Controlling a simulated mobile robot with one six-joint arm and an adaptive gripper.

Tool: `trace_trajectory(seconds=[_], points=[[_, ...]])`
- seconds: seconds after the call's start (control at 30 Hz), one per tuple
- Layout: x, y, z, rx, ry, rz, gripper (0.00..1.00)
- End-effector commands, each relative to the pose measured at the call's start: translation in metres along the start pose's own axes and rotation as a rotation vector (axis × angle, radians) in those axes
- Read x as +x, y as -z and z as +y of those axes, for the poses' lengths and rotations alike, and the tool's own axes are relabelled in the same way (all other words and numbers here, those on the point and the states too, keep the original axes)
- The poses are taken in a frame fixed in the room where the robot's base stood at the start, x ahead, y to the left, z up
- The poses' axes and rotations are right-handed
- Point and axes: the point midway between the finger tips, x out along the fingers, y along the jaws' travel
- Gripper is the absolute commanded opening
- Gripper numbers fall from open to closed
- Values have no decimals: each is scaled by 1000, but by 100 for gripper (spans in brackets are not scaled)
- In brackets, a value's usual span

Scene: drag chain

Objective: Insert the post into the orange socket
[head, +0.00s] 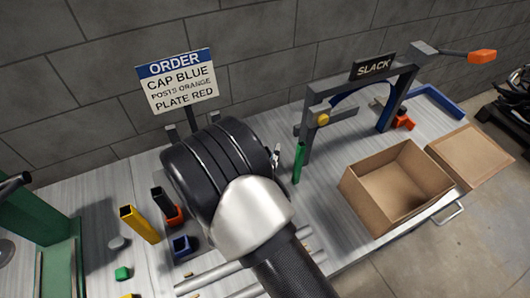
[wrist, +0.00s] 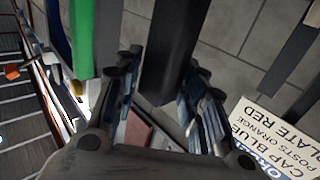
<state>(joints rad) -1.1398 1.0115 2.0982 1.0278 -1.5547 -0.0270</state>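My gripper (wrist: 164,85) has its two fingers on either side of a dark post (wrist: 176,40) in the wrist view, and appears shut on it. The post's near end shows between the fingers and its far end leaves the picture's top. In the head view my arm hides the gripper and the held post, except for one finger part beside the green post. An orange socket (head: 175,216) sits at the left of the bench, with a dark upright tube (head: 159,198) in or just behind it. Another orange piece (head: 404,122) lies at the foot of the frame's right leg.
A grey frame (head: 393,103) with a SLACK sign (head: 374,65) stands right of my arm, a green post (head: 298,163) at its left leg. An open cardboard box (head: 370,205) is at front right. A yellow tube (head: 140,225), a blue socket (head: 182,247) and an order sign (head: 177,80) are left.

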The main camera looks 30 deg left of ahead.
Motion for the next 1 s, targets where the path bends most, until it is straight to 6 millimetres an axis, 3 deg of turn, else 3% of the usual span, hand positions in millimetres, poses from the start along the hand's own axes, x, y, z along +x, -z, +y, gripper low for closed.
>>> trace_trajectory(seconds=[0.17, 0.57, 1.0], points=[[0, 0, 0, 0, 0, 0, 52], [-6, 0, -1, -1, 2, -2, 52], [-91, 0, -2, -1, 7, -1, 52]])
